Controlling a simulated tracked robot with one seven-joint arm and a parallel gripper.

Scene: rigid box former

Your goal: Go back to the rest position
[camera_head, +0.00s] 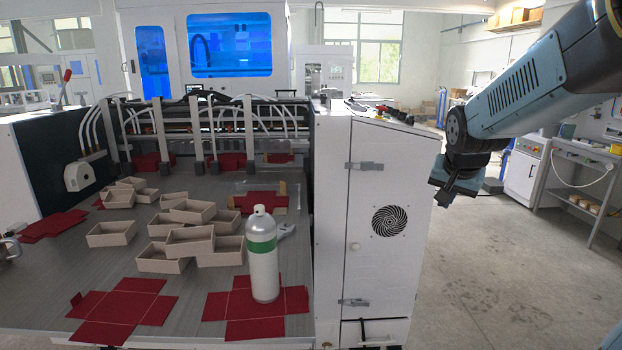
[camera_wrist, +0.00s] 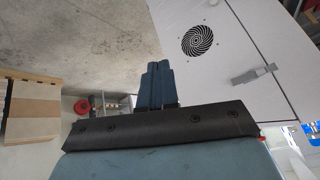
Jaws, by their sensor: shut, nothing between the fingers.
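My gripper (camera_head: 443,198) hangs at the end of my raised arm on the right side of the head view, in front of and to the right of the white machine cabinet (camera_head: 372,262). In the wrist view its fingers (camera_wrist: 157,84) are together with nothing between them. The cabinet's side with a round black fan grille (camera_wrist: 198,40) shows behind them in that view. My gripper looks apart from the cabinet and from everything on the table.
The machine table (camera_head: 110,263) on the left bears several cardboard boxes (camera_head: 190,242), red flat blanks (camera_head: 122,308) and a silver bottle with a green band (camera_head: 263,262). Grey floor (camera_head: 490,280) is clear at the right. A white shelf bench (camera_head: 580,170) stands at the far right.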

